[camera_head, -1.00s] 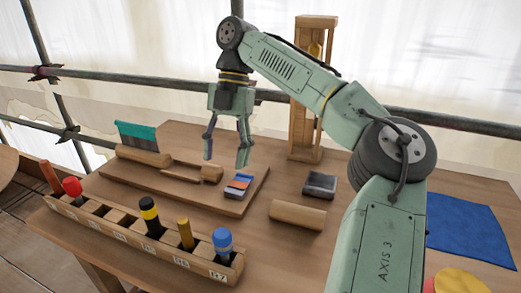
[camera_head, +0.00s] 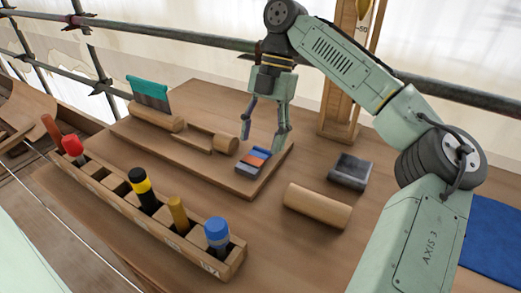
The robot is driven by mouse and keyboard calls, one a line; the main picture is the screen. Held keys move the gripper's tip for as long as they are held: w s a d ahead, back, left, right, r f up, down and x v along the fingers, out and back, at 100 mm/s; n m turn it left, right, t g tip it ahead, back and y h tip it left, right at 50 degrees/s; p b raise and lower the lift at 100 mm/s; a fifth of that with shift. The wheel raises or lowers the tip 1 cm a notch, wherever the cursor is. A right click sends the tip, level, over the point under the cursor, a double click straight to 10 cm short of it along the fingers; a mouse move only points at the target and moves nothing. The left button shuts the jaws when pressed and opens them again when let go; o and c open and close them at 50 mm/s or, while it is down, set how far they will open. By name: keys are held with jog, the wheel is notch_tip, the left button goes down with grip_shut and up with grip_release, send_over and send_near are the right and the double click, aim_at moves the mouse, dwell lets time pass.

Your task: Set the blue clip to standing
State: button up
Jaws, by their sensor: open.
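A small block with blue, orange and grey bands (camera_head: 253,160) lies flat on the wooden board (camera_head: 215,178), near its right end. Its blue part may be the blue clip; I cannot tell for sure at this size. My gripper (camera_head: 262,143) points down with its two fingers apart and nothing between them. In the picture its fingertips are just above and behind the banded block. I cannot tell the exact height or whether they touch anything.
A wooden rack (camera_head: 222,262) along the front holds several tools, one blue-capped (camera_head: 217,233). A wooden roll (camera_head: 317,206) and a dark grey block (camera_head: 350,171) lie right of the board. A teal-topped brush-like piece (camera_head: 150,92) stands at the back left. A wooden post (camera_head: 340,110) rises behind.

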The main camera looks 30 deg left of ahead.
aim_at(257, 157)
jog(key=shift+x, duration=1.25)
jog(key=shift+c, duration=0.5)
jog(key=c, duration=1.1)
